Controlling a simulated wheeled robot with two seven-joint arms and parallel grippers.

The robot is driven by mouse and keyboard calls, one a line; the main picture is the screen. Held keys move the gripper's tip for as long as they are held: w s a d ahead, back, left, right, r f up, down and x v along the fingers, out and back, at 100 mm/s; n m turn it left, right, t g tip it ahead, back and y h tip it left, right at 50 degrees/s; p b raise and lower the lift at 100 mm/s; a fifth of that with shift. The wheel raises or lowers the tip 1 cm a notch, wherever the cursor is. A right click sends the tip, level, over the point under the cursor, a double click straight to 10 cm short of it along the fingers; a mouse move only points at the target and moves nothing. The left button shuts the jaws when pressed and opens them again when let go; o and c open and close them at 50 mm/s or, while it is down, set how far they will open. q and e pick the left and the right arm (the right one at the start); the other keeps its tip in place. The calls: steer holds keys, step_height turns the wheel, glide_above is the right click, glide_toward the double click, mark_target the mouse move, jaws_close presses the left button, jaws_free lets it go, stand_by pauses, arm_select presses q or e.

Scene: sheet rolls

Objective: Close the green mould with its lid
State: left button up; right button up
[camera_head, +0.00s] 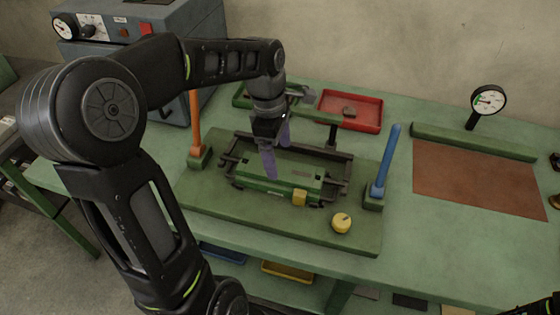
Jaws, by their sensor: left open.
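The green mould (290,186) lies inside a dark metal frame on a green base plate (240,212) in the middle of the bench. A small yellow block (299,198) is on its front side. I cannot tell its lid apart from its body, nor whether it is closed. My left gripper (276,156) points down over the mould's left part. Its two purple fingers are apart, with nothing seen between them. The nearer finger overlaps the mould in the picture; I cannot tell if they touch. My right gripper is not in view.
An orange lever (195,122) and a blue lever (387,160) stand at either side of the base plate. A yellow knob (341,223) is at its front right. Behind are a red tray (372,113) and a gauge (488,101). A brown mat (475,179) lies clear at right.

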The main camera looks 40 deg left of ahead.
arm_select(q)
steer(key=shift+a+r, duration=0.2)
steer(key=shift+r, duration=1.7)
steer(key=shift+s, duration=0.1)
